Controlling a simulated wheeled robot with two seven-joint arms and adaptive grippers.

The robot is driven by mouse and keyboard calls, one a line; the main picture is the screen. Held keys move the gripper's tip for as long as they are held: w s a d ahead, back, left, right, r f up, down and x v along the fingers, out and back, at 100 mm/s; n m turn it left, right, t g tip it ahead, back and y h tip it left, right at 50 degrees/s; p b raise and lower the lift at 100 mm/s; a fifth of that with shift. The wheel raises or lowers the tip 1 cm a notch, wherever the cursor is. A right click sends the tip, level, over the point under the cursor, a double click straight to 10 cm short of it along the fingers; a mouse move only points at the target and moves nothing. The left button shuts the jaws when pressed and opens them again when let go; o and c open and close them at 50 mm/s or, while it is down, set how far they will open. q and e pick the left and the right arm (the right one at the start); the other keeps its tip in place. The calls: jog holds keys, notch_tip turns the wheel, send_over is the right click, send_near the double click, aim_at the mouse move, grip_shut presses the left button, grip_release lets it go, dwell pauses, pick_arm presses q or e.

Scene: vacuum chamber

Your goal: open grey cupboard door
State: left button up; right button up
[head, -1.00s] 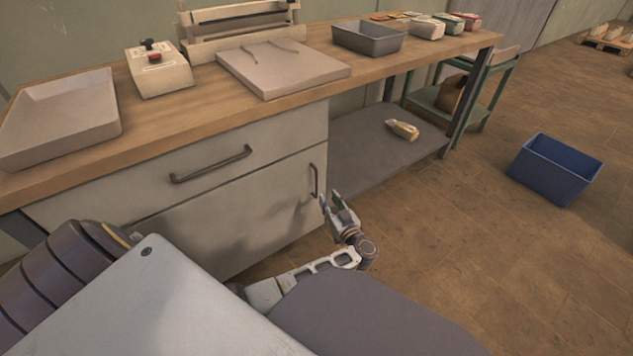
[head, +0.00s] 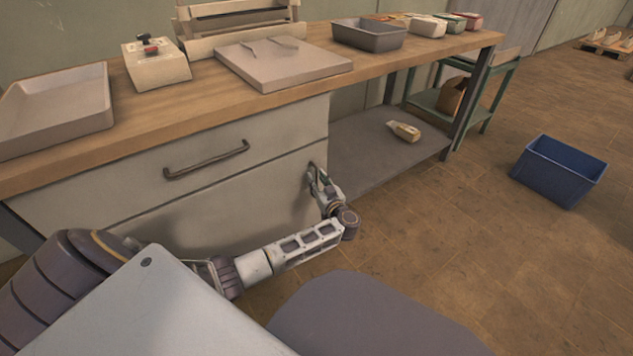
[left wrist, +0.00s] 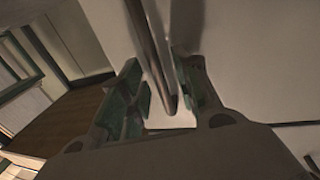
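The grey cupboard door (head: 235,205) is the lower front panel under the workbench and looks closed. Its upright dark bar handle (left wrist: 157,60) is near the door's right edge. In the head view it is mostly hidden by my gripper. My left gripper (head: 315,178) is at this handle. In the left wrist view, its greenish fingers (left wrist: 160,88) stand on either side of the bar, apart, with the bar between them. I see no clear grip on it. My right gripper is not in view.
A drawer with a horizontal handle (head: 207,160) is above the door. The wooden worktop (head: 200,115) holds trays and a boxy device (head: 155,65). An open grey shelf (head: 365,150) is right of the cupboard.

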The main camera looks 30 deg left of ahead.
pick_arm(q)
jog(key=shift+w+a, duration=0.25)
jog(key=shift+a, duration=0.1)
grip_shut()
dwell(0.3)
